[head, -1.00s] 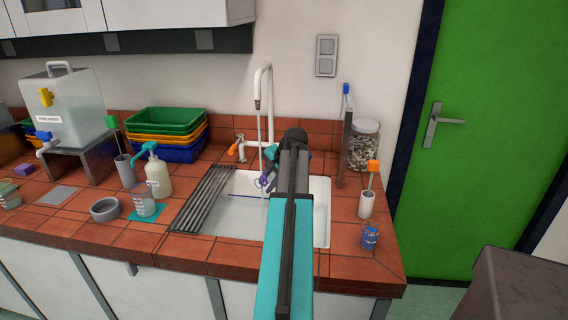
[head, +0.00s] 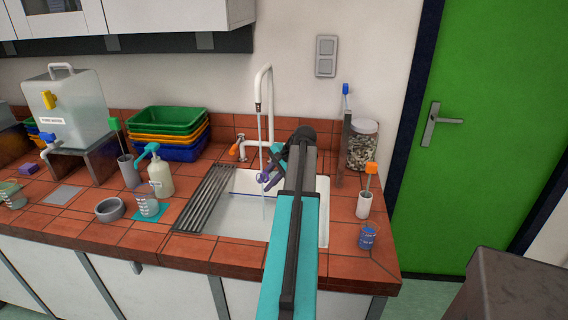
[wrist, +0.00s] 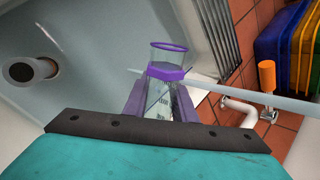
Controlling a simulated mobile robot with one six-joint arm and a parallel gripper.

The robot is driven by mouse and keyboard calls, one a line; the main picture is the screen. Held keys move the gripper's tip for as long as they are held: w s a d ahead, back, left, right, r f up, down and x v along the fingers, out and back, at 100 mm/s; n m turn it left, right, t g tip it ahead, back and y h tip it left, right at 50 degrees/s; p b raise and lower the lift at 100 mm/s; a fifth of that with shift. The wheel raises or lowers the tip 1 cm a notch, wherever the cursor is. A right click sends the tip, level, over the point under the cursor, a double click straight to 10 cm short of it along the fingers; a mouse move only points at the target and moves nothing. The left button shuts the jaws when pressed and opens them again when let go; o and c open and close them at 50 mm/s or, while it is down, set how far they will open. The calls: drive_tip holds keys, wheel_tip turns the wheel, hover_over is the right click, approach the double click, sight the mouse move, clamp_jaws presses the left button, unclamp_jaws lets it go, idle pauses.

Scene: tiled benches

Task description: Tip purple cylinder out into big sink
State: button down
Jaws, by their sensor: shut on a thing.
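The purple cylinder (wrist: 168,58) is clear with a purple rim or foot and a purple collar. My gripper (wrist: 158,98) is shut on it, with clear marked wall showing between the fingers in the wrist view. In the head view the cylinder (head: 264,177) is a small purple shape at my gripper (head: 271,175), over the big sink (head: 235,212) and close to the running water. It looks tilted, but I cannot tell how far. Its contents cannot be made out. The sink is white, with a drain (wrist: 28,70) in the wrist view. My arm hides part of the sink.
A white tap (head: 262,100) runs a thin stream into the sink. A grey drain rack (head: 203,197) covers its left side. A soap bottle (head: 160,180), stacked trays (head: 165,130) and a grey bowl (head: 109,210) stand left. A blue cup (head: 367,236) and jar (head: 362,145) stand right.

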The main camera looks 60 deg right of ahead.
drive_tip(key=r+p, duration=0.1)
drive_tip(key=y+p, duration=0.1)
drive_tip(key=r+y+p, duration=0.1)
drive_tip(key=shift+w+a+r+m+t, duration=0.1)
drive_tip(key=shift+a+r+m+t, duration=0.2)
drive_tip(key=shift+m, duration=0.1)
drive_tip(key=shift+w+a+r+m+t+y+p, duration=0.15)
drive_tip(key=shift+a+r+t+y+p, duration=0.1)
drive_tip(key=shift+r+y+p, duration=0.3)
drive_tip(key=shift+a+r+m+t+y+p, duration=0.15)
drive_tip(key=shift+a+r+t+y+p, duration=0.1)
drive_tip(key=shift+r+y+p, duration=0.3)
drive_tip(key=shift+r, duration=0.1)
